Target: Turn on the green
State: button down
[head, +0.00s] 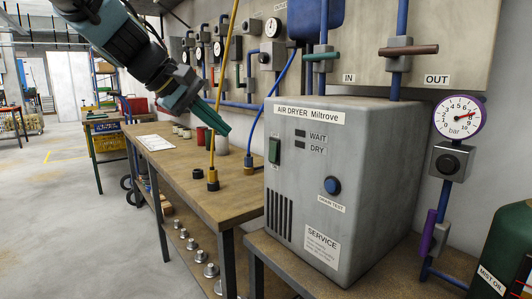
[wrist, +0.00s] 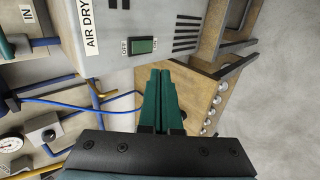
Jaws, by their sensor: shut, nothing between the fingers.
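The grey air dryer (head: 385,150) stands at the right, labelled "AIR DRYER Miltrove". Its green rocker switch (head: 274,150) is on the front face at the upper left. In the wrist view the green switch (wrist: 143,45) sits between an OFF and an ON label; I cannot tell which side is pressed. My gripper (head: 226,130) has green fingers, shut and empty, left of and slightly above the switch in the head view. In the wrist view my gripper (wrist: 160,72) has its fingertips just below the switch in the picture, apparently apart from it.
A blue button (head: 332,186) and WAIT and DRY indicators are on the dryer. A wooden bench (head: 195,180) with small parts lies left of it. Blue hoses, gauges and valves line the wall. A green tank (head: 510,240) stands at the right. The floor at left is clear.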

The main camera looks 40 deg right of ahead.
jog(key=p, duration=0.1)
send_near(271, 157)
notch_tip(271, 157, down, 4)
jog(key=d+p, duration=0.1)
jog(key=d, duration=0.1)
jog(key=d+p, duration=0.1)
jog(key=d, duration=0.1)
jog(key=shift+s+d+f, duration=0.15)
jog(key=shift+s+f, duration=0.05)
jog(key=shift+f, duration=0.15)
jog(key=b, duration=0.3)
jog(key=shift+d+f, duration=0.15)
jog(key=shift+f, duration=0.15)
jog(key=shift+r+p, duration=0.35)
